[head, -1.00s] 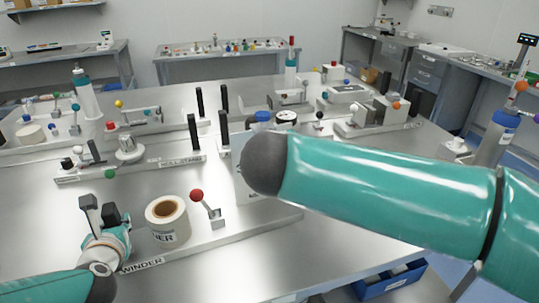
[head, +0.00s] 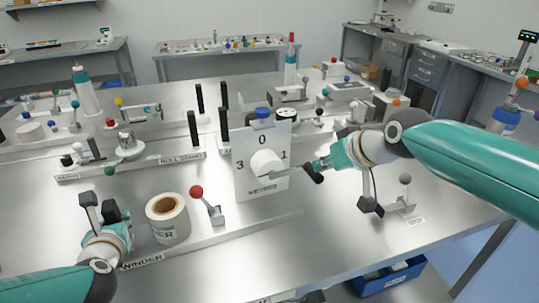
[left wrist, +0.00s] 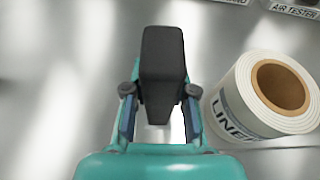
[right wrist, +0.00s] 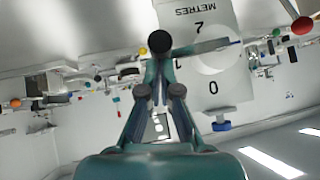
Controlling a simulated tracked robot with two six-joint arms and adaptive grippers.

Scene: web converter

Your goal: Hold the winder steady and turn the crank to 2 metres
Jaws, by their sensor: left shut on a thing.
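The winder base (head: 215,235) lies along the front of the table. At its left end my left gripper (head: 93,225) is shut on a black upright post (head: 88,200), which stands between its fingers in the left wrist view (left wrist: 163,70). The white dial plate (head: 243,187) shows 0, 1 and 3; the 2 shows in the right wrist view. The crank arm (head: 285,173) points right from the white hub, slightly below the 1. My right gripper (head: 318,165) is at the black crank handle (head: 314,174); its fingers converge there, and the handle hides their tips (right wrist: 160,58).
A liner roll (head: 168,222) and a red-knobbed lever (head: 203,200) stand between my left gripper and the dial. A grey-knobbed lever (head: 404,190) stands right of my right wrist. Other fixtures, including the roll stand (head: 180,160), fill the table behind. A blue bin (head: 388,278) is below the table edge.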

